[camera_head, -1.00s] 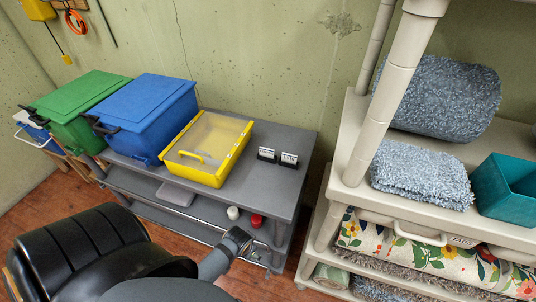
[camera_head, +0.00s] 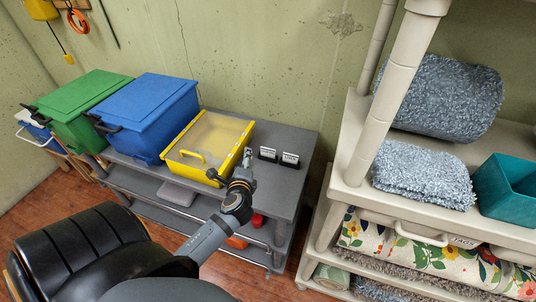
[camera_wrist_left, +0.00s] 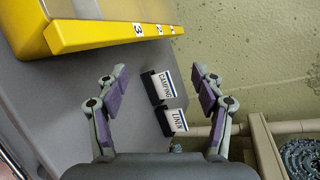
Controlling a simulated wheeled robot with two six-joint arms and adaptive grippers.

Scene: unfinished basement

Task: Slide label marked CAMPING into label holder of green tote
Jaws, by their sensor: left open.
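The CAMPING label (camera_wrist_left: 165,84) stands in a small black stand on the grey cart top; it also shows in the head view (camera_head: 268,152). A second label (camera_wrist_left: 178,120), reading LINEN, stands beside it in its own stand. The green tote (camera_head: 82,107) is at the far left of the cart; its label holder is not visible. My left gripper (camera_head: 247,156) reaches over the cart's front edge, by the yellow bin's right side. In the wrist view the left gripper (camera_wrist_left: 160,86) is open and empty, with both labels between its spread fingers, apart from them. My right gripper is not in view.
A blue tote (camera_head: 150,115) and a yellow bin (camera_head: 208,145) with a clear lid stand between the green tote and the labels. The cart top (camera_head: 290,140) is bare around the labels. A beige shelf (camera_head: 345,190) with towels and a teal box (camera_head: 508,190) rises at right.

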